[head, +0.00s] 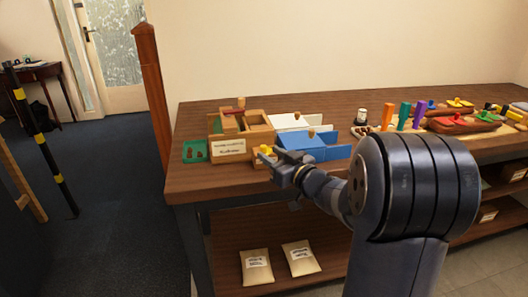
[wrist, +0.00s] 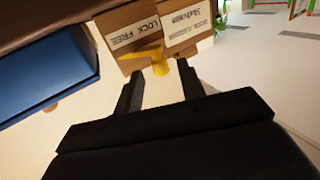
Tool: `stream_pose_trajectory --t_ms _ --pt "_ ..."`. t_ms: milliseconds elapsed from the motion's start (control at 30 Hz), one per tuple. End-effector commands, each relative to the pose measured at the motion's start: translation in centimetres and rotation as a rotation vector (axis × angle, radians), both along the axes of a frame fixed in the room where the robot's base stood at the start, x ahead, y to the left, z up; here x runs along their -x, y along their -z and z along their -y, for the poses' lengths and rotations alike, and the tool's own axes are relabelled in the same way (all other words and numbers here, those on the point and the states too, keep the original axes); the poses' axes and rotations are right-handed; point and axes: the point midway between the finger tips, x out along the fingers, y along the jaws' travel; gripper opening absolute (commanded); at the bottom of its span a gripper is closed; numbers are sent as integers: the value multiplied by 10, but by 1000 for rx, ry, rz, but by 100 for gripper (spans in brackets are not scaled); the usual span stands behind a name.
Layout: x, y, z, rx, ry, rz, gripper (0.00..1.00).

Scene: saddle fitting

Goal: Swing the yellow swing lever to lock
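The yellow swing lever (wrist: 150,55) shows in the wrist view on the front of a wooden block with a label reading "LOCK FREE" (wrist: 135,34). A yellow knob or post stands at its right end, between and just beyond my fingertips. In the head view the yellow lever (head: 265,149) is small, at the table's front edge beside the blue box. My gripper (wrist: 160,82) is open, its two dark fingers apart with nothing clearly between them. In the head view my gripper (head: 268,164) is right at the lever, and partly hides the block. I cannot tell whether a finger touches the lever.
A blue box (head: 302,145) stands right of the lever, and it also shows in the wrist view (wrist: 45,70). A labelled wooden box (head: 229,148) and a green tray (head: 195,151) are to the left. Coloured upright pieces (head: 404,115) stand further right on the table.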

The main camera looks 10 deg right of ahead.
Motion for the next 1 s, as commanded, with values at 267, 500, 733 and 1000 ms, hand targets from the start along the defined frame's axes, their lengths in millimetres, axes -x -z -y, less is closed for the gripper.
stream_pose_trajectory --t_ms 267,500,733,1000 --pt "-32 1 -16 -1 0 0 38" --pt "-37 0 -17 -1 2 0 38" --pt "-37 0 -17 -1 2 0 29" --pt "-36 0 -17 -1 2 0 7"
